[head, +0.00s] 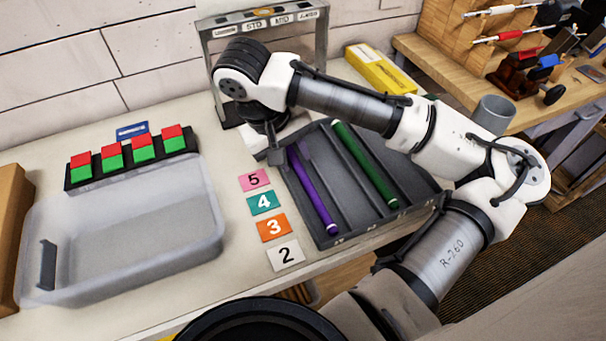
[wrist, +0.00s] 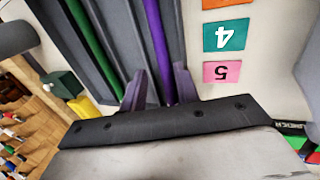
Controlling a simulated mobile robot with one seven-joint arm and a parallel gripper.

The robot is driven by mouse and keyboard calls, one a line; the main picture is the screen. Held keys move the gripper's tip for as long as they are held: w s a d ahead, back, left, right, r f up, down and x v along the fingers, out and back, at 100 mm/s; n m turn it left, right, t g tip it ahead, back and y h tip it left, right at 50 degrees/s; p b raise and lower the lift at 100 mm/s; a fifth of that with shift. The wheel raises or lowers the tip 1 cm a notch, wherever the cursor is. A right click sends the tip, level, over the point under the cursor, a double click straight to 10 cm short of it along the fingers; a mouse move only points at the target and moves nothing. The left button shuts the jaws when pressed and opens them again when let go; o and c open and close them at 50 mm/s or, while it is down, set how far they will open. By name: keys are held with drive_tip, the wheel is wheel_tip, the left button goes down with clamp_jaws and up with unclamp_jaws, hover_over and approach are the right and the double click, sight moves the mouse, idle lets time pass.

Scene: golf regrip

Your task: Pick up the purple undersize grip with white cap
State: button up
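The purple grip (head: 312,192) lies lengthwise in the left channel of the dark grey tray (head: 411,180), with a small pale end towards the front. In the wrist view the purple grip (wrist: 157,45) passes between the two fingers of my gripper (wrist: 159,82). The fingers are apart, one on each side of the grip, with the right finger very close to it; I cannot tell if they touch. In the head view my gripper (head: 287,152) is at the far end of the grip, partly hiding it. A green grip (head: 366,165) lies in another channel.
Number cards, such as the pink 5 (head: 254,180), lie left of the tray. A clear bin (head: 130,265) and red-green blocks (head: 143,147) stand further left. A grey metal frame (head: 214,60), a yellow box (head: 380,70) and a grey cup (head: 494,113) stand behind.

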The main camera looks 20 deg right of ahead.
sight(302, 176)
drive_tip(key=shift+p+x, duration=0.6)
drive_tip(key=shift+x, duration=2.85)
drive_tip(key=shift+w+a, duration=0.15)
drive_tip(key=shift+w, duration=0.05)
drive_tip(key=shift+c, duration=0.2)
drive_tip(key=shift+f, duration=0.1)
clamp_jaws()
